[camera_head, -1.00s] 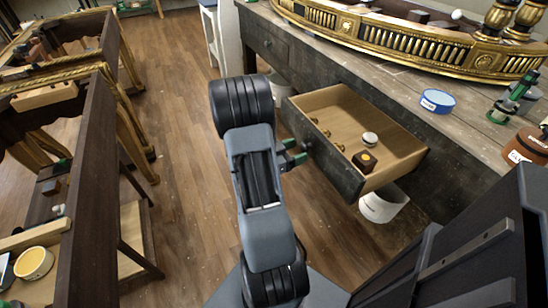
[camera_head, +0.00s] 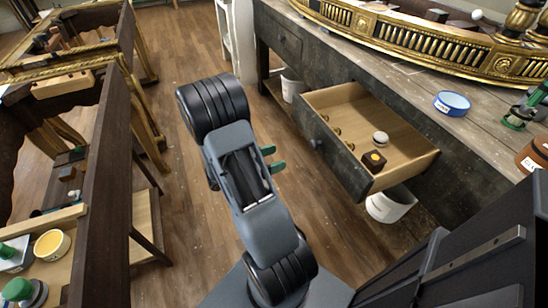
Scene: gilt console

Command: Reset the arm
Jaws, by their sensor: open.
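My arm rises from the bottom middle and is bent, with its dark ribbed elbow at the upper left of the link. My gripper (camera_head: 272,159) shows only as two green fingertips just right of the grey link, apart from each other and with nothing visible between them. The rest of the gripper is hidden behind the link. The fingertips are to the left of the open drawer (camera_head: 418,160) and appear clear of its front.
The pulled-out drawer holds a dark block (camera_head: 374,162), a pale round thing (camera_head: 380,138) and small brass pieces. A white bucket (camera_head: 391,206) is under it. The workbench (camera_head: 408,92) bears a blue tin (camera_head: 452,104). Wooden furniture frames stand left. Floor (camera_head: 180,235) between is clear.

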